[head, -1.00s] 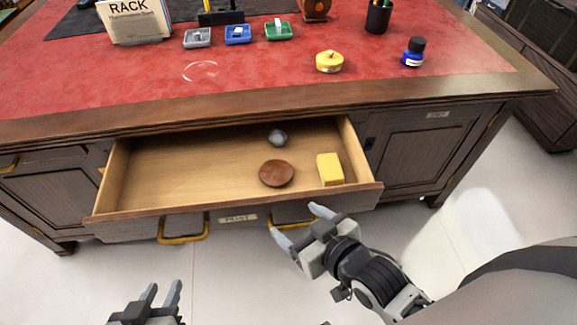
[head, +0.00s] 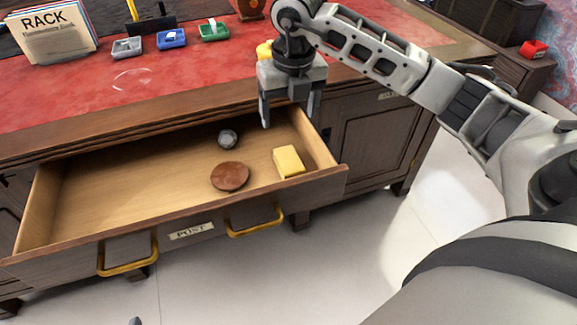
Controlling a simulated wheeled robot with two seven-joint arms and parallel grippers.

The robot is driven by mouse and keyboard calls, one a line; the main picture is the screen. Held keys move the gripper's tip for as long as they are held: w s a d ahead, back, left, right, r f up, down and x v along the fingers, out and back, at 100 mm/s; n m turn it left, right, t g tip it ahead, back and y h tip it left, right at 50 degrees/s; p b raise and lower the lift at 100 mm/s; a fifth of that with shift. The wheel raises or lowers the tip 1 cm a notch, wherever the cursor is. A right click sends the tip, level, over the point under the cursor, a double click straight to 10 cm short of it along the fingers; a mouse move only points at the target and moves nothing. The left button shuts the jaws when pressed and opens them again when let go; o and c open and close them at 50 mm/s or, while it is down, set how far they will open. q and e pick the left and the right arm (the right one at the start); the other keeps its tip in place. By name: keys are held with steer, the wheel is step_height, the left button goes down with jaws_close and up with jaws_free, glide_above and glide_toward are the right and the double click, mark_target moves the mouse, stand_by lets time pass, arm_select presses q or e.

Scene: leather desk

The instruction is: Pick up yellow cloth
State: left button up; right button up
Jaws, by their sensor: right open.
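The yellow cloth (head: 288,161) looks like a folded yellow block. It lies in the right part of the open drawer (head: 95,200), near the front wall. My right gripper (head: 289,118) is open and empty, fingers pointing down. In the picture it is just above the cloth, over the back right part of the drawer, apart from the cloth. Of my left gripper (head: 134,321) only a small grey tip shows at the bottom edge.
A brown disc (head: 230,176) and a grey faceted ball (head: 228,139) lie left of the cloth. The drawer's left part is empty. On the red desk top (head: 60,100) stand a rack of papers (head: 52,35) and small grey, blue and green trays (head: 172,39).

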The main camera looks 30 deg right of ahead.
steer(key=b, duration=0.1)
glide_above(289, 159)
steer(key=f, duration=0.9)
steer(key=shift+s+a+f, duration=0.25)
steer(key=shift+s, duration=0.1)
steer(key=shift+w+f, duration=0.1)
steer(key=shift+f, duration=0.3)
steer(key=f, duration=0.5)
steer(key=shift+w+d+b, duration=0.2)
steer(key=shift+b, duration=0.2)
steer(key=shift+f, duration=0.1)
steer(key=c, duration=1)
arm_select(q)
steer(key=f, duration=0.2)
steer(key=shift+w+d+f+g, duration=0.2)
steer(key=shift+d+f+g, duration=0.1)
steer(key=shift+f, duration=0.1)
arm_select(e)
steer(key=shift+c, duration=0.2)
